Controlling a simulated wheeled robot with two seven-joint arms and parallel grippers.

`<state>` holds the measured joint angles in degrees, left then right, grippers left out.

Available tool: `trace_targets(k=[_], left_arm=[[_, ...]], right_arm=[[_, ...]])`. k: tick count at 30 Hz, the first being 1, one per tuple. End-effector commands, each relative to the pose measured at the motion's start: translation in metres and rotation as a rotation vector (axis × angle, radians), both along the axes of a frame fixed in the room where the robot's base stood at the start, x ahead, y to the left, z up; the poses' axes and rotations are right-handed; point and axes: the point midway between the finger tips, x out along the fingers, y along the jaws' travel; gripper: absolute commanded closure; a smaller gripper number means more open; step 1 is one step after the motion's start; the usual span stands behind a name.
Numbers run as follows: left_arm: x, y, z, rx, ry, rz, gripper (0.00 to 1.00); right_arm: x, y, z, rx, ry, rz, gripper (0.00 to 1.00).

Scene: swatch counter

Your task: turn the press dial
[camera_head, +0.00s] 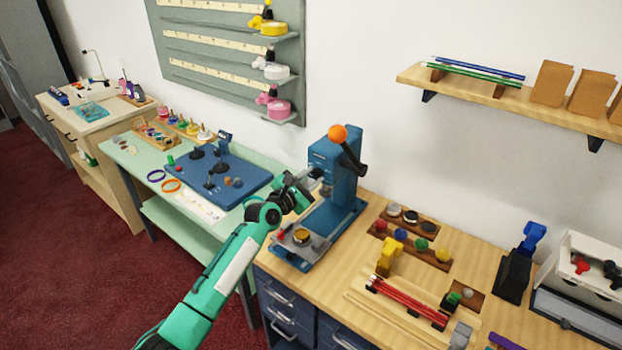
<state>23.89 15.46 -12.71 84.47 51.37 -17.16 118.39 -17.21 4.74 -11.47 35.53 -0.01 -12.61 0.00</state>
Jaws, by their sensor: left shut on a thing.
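The blue press (345,185) stands upright on the wooden counter, with an orange ball (338,133) on its dark lever. My left arm reaches up from the bottom left, and its gripper (316,184) is at the left front of the press head. The left gripper is shut on the press dial, which is mostly hidden by the fingers. A round brass-coloured piece (301,236) sits on the press base below the gripper. My right gripper is not in view.
A yellow clamp-like thing (389,256) and red rods (408,302) lie right of the press. Wooden holders with coloured knobs (402,234) are behind them. A green table (180,207) with a blue mat (240,190) stands at left. A shelf (500,98) hangs above right.

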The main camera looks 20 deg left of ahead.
Motion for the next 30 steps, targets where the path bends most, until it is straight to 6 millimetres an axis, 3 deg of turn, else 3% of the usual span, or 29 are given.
trace_targets(k=[11,30], left_arm=[[0.0,0.0,-0.002,0.203,-0.072,-0.001,0.96],[-0.001,-0.001,-0.004,0.774,-0.278,-0.002,0.96]], right_arm=[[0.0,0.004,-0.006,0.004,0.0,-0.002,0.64],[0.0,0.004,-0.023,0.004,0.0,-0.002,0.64]])
